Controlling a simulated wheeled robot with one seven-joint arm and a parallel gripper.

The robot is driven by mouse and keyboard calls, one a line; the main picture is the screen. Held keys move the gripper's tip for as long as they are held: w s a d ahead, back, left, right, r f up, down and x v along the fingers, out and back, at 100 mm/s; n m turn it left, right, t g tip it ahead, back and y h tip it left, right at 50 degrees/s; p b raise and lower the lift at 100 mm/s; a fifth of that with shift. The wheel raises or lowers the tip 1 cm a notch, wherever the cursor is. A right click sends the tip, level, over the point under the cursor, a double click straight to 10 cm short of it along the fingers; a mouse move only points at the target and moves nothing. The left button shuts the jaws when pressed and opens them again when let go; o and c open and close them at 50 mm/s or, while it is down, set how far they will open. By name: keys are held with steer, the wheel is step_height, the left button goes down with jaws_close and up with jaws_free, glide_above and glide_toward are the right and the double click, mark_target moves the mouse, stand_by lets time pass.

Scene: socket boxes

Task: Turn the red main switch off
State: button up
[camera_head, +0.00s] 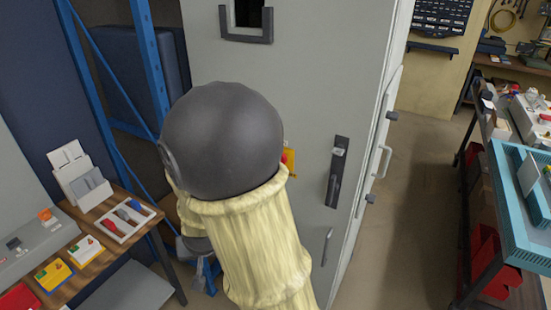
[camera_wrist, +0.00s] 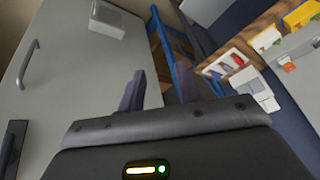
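The red main switch (camera_head: 285,159) sits on a yellow plate (camera_head: 292,162) on the front of the grey cabinet (camera_head: 330,70). In the head view only its right edge shows, because my arm covers the rest. The switch does not show in the wrist view. My gripper (camera_wrist: 158,76) is open and empty in the wrist view, its two dark fingers apart. The grey cabinet face fills the left of that view, with nothing between the fingers. In the head view my gripper is mostly hidden behind my arm.
A black latch handle (camera_head: 336,172) is on the cabinet right of the switch. A wooden bench (camera_head: 95,243) with boxes and a tool tray (camera_head: 124,216) stands at left. Blue rack posts (camera_head: 150,60) rise behind it. A teal tray (camera_head: 520,205) is at right; floor between is clear.

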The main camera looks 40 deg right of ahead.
steer(key=w+d+m+t+h+p, duration=0.2)
steer(key=w+d+m+h, duration=0.45)
steer(key=d, duration=0.35)
steer(key=s+d+r+m+h, duration=0.2)
steer(key=d+r+h, duration=0.3)
steer(key=r+h, duration=0.2)
steer(key=shift+d+r+m+g+h+p, duration=0.35)
steer(key=shift+h+p, duration=0.1)
steer(key=shift+h, duration=0.7)
steer(key=p+x, duration=0.5)
steer(key=x, duration=1.2)
steer(key=shift+w+d, duration=0.1)
